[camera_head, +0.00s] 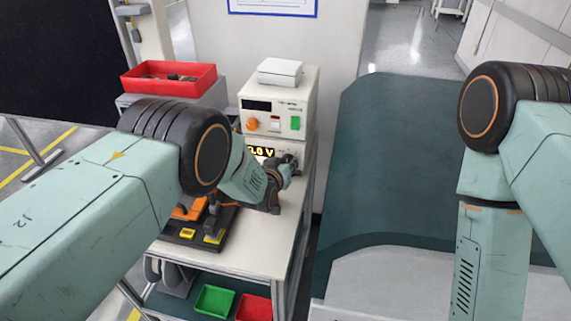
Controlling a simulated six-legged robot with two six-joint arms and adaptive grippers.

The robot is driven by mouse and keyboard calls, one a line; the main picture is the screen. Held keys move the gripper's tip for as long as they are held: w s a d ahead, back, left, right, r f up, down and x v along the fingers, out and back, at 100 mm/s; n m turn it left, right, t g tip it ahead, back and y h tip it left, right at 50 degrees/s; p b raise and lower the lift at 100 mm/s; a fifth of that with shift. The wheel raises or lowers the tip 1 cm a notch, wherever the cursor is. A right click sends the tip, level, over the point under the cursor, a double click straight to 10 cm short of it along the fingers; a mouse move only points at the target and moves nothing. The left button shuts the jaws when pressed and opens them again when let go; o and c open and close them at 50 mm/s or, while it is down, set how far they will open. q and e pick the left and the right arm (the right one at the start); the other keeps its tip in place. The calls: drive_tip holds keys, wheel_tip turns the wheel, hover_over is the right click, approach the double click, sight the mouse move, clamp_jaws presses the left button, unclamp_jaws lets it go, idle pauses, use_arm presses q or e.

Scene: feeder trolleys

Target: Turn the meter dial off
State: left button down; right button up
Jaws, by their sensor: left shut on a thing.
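The meter (262,151) is the lower pale box of a stack on the trolley, with a lit yellow display that reads about "2.0 V", its first figure partly covered. My left gripper (291,164) is at the right side of the meter's front, shut on the dial there. The dial itself is hidden by the fingers, so its pointing direction cannot be told. My left arm covers the left part of the trolley. My right arm (490,235) hangs down at the right, and its gripper is out of view.
A pale unit (277,105) with an orange knob and green switch stands on the meter. A red bin (168,78) is behind my left arm. A black and orange device (203,225) lies on the trolley top (262,245). Green (214,301) and red (254,307) bins sit below.

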use_arm(q)
drive_tip(key=shift+a+f+n+h+b, duration=0.15)
drive_tip(key=shift+n+h+b, duration=0.4)
drive_tip(key=shift+n, duration=0.25)
drive_tip(key=shift+n+h+b, duration=1.05)
drive_tip(key=shift+n+b, duration=0.05)
drive_tip(key=shift+n, duration=0.4)
drive_tip(key=c, duration=1)
unclamp_jaws()
drive_tip(key=shift+w, duration=0.1)
drive_tip(key=shift+v, duration=6.1)
